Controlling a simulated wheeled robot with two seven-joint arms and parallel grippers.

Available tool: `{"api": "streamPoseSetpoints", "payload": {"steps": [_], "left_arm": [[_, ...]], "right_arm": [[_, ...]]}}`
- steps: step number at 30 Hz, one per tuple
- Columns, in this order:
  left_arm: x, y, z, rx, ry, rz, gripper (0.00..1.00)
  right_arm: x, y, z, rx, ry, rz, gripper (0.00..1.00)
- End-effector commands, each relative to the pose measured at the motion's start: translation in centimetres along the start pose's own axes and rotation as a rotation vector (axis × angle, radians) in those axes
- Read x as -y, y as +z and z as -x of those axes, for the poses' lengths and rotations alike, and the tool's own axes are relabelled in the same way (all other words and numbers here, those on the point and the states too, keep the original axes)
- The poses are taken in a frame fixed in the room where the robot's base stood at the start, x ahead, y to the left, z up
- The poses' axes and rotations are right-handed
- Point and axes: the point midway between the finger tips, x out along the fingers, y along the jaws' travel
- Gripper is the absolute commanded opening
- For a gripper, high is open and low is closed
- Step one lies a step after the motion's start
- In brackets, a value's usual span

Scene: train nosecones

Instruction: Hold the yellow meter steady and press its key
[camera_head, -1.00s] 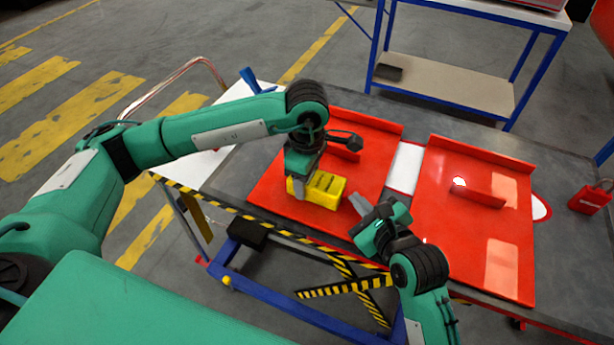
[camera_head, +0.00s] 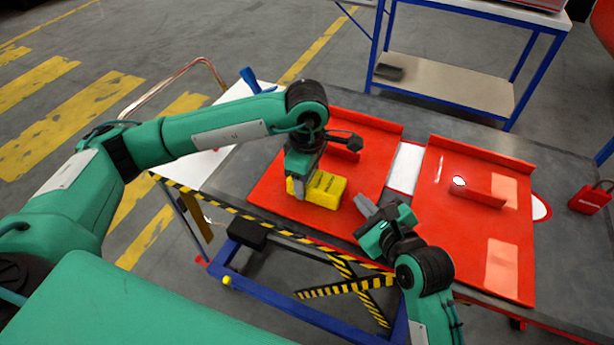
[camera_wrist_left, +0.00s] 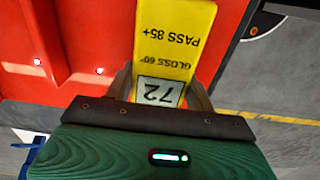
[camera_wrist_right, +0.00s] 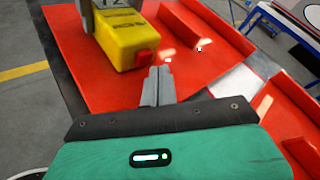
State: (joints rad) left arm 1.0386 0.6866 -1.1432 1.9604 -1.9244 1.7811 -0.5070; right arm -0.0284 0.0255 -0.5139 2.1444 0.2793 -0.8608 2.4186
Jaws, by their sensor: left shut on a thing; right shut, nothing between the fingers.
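The yellow meter (camera_head: 325,190) rests on the left red panel (camera_head: 268,198). In the left wrist view the meter (camera_wrist_left: 178,38) shows the printed words "GLOSS 60°" and "PASS 85+" and a display reading 72. My left gripper (camera_head: 301,187) is shut on the meter, with one finger on each side of the display end. In the right wrist view the meter (camera_wrist_right: 128,42) has a small red key (camera_wrist_right: 145,58) on its near end. My right gripper (camera_wrist_right: 158,75) is shut and empty, its tips just short of the key. In the head view my right gripper (camera_head: 364,203) is right of the meter.
A second red panel (camera_head: 465,240) with a raised rib lies to the right on the grey table (camera_head: 405,130). A red box (camera_head: 590,199) stands at the table's right end. A blue-framed cart (camera_head: 450,88) stands behind. The table's front edge has black-and-yellow tape.

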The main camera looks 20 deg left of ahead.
Motion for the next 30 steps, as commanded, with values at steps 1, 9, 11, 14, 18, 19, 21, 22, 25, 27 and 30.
{"api": "streamPoseSetpoints", "payload": {"steps": [1, 9, 11, 14, 18, 19, 21, 22, 25, 27, 30], "left_arm": [[0.1, 0.0, -0.2, -0.001, -0.004, 0.000, 0.20], [0.1, 0.0, -0.2, -0.001, -0.004, 0.000, 0.20], [0.1, 0.0, -0.2, -0.001, -0.004, 0.000, 0.20], [0.1, 0.0, -0.2, -0.001, -0.004, 0.000, 0.20], [0.1, 0.0, -0.2, -0.001, -0.004, 0.000, 0.20], [0.1, 0.0, -0.2, -0.001, -0.004, 0.000, 0.20], [0.1, 0.0, -0.2, -0.001, -0.004, 0.000, 0.20], [0.1, 0.0, -0.2, -0.001, -0.004, 0.000, 0.20], [0.1, 0.0, -0.2, -0.001, -0.004, 0.000, 0.20], [0.1, 0.0, -0.2, -0.001, -0.004, 0.000, 0.20], [0.1, 0.0, -0.2, -0.001, -0.004, 0.000, 0.20]], "right_arm": [[0.0, 0.0, 0.0, 0.000, 0.000, 0.000, 0.00], [0.5, -0.7, 0.8, -0.001, 0.000, -0.001, 0.00], [0.8, -1.0, 1.2, -0.001, 0.000, -0.002, 0.00], [1.4, -1.5, 1.9, -0.001, 0.000, 0.000, 0.00], [2.1, -2.2, 2.9, -0.001, 0.001, 0.000, 0.00], [2.2, -2.4, 3.1, -0.002, 0.000, 0.000, 0.00], [2.5, -2.7, 3.6, -0.002, 0.001, -0.001, 0.00], [2.6, -2.8, 3.7, -0.002, 0.001, -0.001, 0.00], [2.9, -3.0, 4.1, -0.001, 0.000, 0.000, 0.00], [3.0, -3.1, 4.2, 0.000, 0.001, 0.000, 0.00], [3.0, -3.1, 4.2, 0.000, 0.001, 0.000, 0.00]]}}
